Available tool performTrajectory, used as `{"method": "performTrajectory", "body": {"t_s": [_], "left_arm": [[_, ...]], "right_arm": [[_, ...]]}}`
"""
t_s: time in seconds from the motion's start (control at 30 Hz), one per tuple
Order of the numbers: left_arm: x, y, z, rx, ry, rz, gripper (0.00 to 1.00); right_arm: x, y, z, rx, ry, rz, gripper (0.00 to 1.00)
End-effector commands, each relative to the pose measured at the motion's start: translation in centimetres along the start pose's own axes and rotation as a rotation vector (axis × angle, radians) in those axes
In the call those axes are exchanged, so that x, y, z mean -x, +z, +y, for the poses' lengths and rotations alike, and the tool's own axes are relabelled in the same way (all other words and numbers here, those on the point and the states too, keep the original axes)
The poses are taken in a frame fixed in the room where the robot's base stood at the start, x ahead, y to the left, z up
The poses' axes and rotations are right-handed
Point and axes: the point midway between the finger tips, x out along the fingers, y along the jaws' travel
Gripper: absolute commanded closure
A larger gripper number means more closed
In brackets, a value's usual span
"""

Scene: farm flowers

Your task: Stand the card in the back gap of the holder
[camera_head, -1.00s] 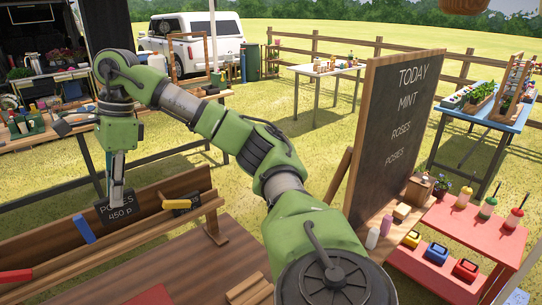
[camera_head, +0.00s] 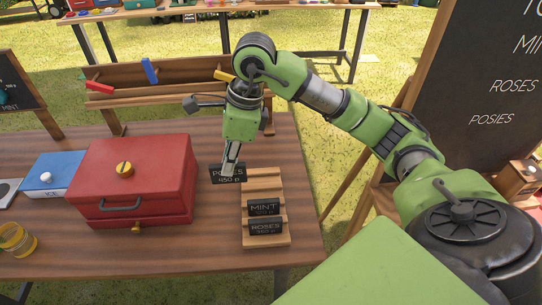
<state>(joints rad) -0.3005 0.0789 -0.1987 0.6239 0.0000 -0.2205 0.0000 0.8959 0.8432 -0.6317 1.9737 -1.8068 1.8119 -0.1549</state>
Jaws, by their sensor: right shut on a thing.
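My right gripper (camera_head: 231,158) points down and is shut on the dark card (camera_head: 228,176), which reads "POSIES 450 P". The card is upright, beside the left edge of the wooden holder's (camera_head: 264,187) back part, and partly overlaps it in the picture. I cannot tell how high it is above the table. The holder has a mint card (camera_head: 264,208) and, in front of it, a roses card (camera_head: 267,227) standing in gaps. The back part of the holder is bare. My left gripper is not in view.
A red box (camera_head: 135,180) stands on the table (camera_head: 200,259) left of the holder, with a blue box (camera_head: 52,175) beyond it. A wooden rack (camera_head: 180,93) with coloured clips stands at the back. A large chalkboard (camera_head: 490,80) stands at right.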

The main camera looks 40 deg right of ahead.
Motion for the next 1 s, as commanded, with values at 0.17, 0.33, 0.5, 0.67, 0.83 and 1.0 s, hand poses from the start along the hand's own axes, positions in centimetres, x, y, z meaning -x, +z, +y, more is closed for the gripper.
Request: {"method": "performTrajectory", "body": {"t_s": [0.17, 0.33, 0.5, 0.67, 0.83, 1.0], "left_arm": [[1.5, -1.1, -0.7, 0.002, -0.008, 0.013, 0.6], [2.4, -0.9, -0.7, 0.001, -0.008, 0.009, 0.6], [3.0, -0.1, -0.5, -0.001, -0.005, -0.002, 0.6], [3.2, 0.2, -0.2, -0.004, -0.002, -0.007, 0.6], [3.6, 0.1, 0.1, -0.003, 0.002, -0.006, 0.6], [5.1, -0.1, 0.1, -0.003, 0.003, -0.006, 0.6]], "right_arm": [[-0.8, -3.5, -3.4, -0.009, 0.002, 0.007, 1.0], [-2.7, -6.5, -6.2, -0.007, 0.005, 0.007, 1.0], [-4.9, -8.5, -7.8, -0.004, 0.002, 0.004, 1.0], [-5.7, -9.1, -8.5, 0.0, 0.0, 0.002, 1.0], [-6.7, -10.2, -9.2, -0.003, 0.002, 0.004, 1.0], [-9.0, -10.6, -9.0, -0.001, 0.003, 0.002, 1.0]]}}
